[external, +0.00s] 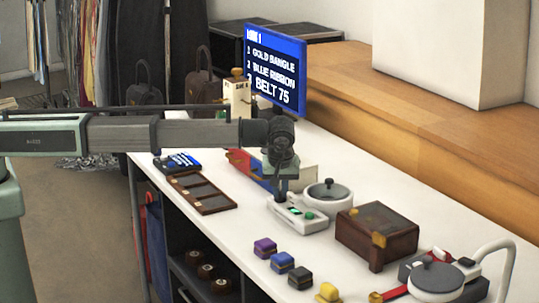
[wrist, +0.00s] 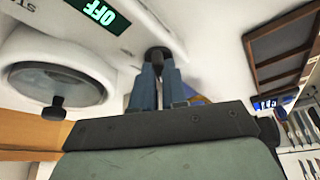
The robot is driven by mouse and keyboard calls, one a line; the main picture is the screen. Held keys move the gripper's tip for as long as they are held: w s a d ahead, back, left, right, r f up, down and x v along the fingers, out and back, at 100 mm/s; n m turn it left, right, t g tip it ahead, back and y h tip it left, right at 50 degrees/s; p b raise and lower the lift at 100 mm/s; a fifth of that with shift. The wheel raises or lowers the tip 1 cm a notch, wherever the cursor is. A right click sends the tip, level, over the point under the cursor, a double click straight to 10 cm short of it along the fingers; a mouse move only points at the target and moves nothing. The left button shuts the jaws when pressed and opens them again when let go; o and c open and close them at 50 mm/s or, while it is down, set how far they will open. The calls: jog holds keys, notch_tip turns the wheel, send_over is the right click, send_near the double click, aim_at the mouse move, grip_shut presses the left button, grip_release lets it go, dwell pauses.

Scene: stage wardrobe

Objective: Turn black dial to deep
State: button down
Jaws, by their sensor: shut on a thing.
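The black dial (wrist: 158,52) sits on a white device (external: 297,214) on the table. My gripper (wrist: 157,68) is shut on the dial, with its two blue-grey fingers on either side of it. In the external view my gripper (external: 281,184) points down at the device, and the dial is hidden behind the fingers. Other lettering at the picture's left edge is cut off. I cannot read a "deep" mark.
A round white pot (external: 328,198) with a dark-knobbed lid stands right of the device. A wooden box (external: 378,232) is further right. Purple, blue and black blocks (external: 282,262) stand in front. A brown compartment tray (external: 201,194) lies to the left. A blue screen (external: 276,70) stands behind.

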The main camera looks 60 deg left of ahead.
jog(key=shift+m, duration=0.3)
jog(key=m, duration=0.2)
jog(key=m+t+h, duration=0.1)
jog(key=m, duration=0.2)
jog(key=shift+s+a+t+h, duration=0.15)
jog(key=shift+s+t+h, duration=0.05)
jog(key=shift+t+h, duration=0.1)
jog(key=m+h, duration=0.1)
jog(key=m, duration=0.2)
jog(key=m+h, duration=0.1)
jog(key=m, duration=0.2)
jog(key=shift+a+m+t, duration=0.15)
jog(key=shift+m+t, duration=0.15)
jog(key=m+h, duration=0.1)
jog(key=m, duration=0.2)
jog(key=m+h, duration=0.2)
jog(key=m, duration=0.1)
jog(key=shift+w+a+g, duration=0.15)
jog(key=shift+g, duration=0.25)
jog(key=m, duration=0.2)
jog(key=m+g+h, duration=0.1)
jog(key=m, duration=0.2)
jog(key=shift+w+m+g, duration=0.1)
jog(key=shift+m+g, duration=0.2)
jog(key=c, duration=1.2)
grip_release()
jog(key=shift+o, duration=0.2)
